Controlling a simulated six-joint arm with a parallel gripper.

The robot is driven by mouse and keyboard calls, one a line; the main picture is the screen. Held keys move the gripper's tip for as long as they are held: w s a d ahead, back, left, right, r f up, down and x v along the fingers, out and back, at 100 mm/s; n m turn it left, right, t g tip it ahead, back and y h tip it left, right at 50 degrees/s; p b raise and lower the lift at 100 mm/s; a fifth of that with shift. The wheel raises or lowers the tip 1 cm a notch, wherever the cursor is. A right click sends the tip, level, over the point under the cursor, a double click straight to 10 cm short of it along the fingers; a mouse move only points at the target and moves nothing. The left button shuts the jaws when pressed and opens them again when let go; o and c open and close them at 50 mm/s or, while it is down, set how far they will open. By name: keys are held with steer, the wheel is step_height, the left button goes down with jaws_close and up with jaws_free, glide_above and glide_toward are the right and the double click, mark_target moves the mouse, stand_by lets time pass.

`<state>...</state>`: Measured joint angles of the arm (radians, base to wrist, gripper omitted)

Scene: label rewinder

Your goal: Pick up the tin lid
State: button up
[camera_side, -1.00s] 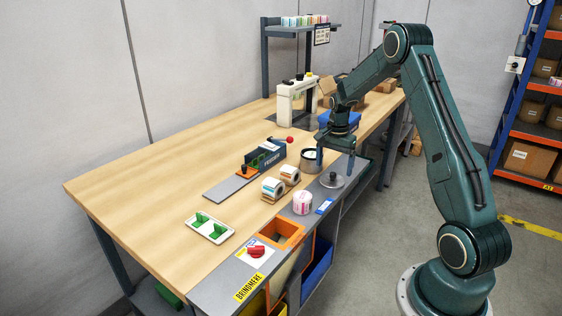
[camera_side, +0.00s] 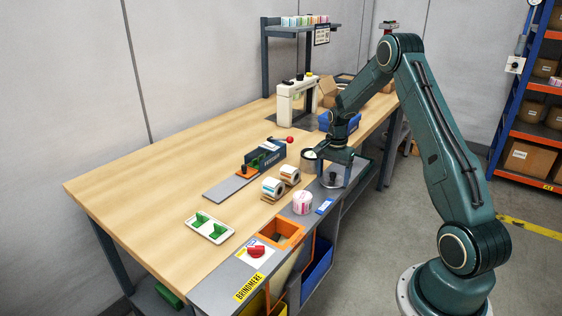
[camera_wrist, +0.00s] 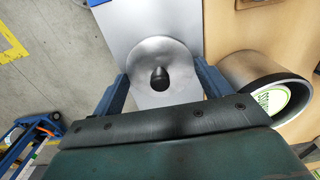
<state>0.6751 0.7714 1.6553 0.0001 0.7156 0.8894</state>
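The tin lid (camera_side: 333,182) is a round grey disc lying on the grey strip along the bench's front edge. In the wrist view the lid (camera_wrist: 160,54) shows a dark knob at its middle. My gripper (camera_side: 334,177) is open and low over the lid. In the wrist view its two blue fingers stand on either side of the lid, with the knob between them. I cannot tell whether the fingers touch the rim. The open tin (camera_side: 308,166) stands just left of my gripper; in the wrist view it is at the right (camera_wrist: 238,68), with a green-and-white label inside.
Label rolls (camera_side: 272,188) stand left of the lid, and a pink-and-white roll (camera_side: 302,204) stands nearer the front. A small blue item (camera_side: 324,206) lies near the bench edge. A blue bin (camera_side: 350,119) is behind my gripper. The left of the bench is largely clear.

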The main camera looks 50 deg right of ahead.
mark_target(333, 173)
steer(key=c, duration=0.4)
steer(key=shift+r, duration=0.2)
step_height(333, 173, up, 20)
steer(key=shift+f, duration=0.2)
stand_by(0.4)
stand_by(0.5)
steer(key=w+d+f, duration=0.3)
steer(key=w+f, duration=0.3)
steer(key=w, duration=0.4)
steer(key=shift+w+d+f, duration=0.15)
steer(key=shift+d+f, duration=0.05)
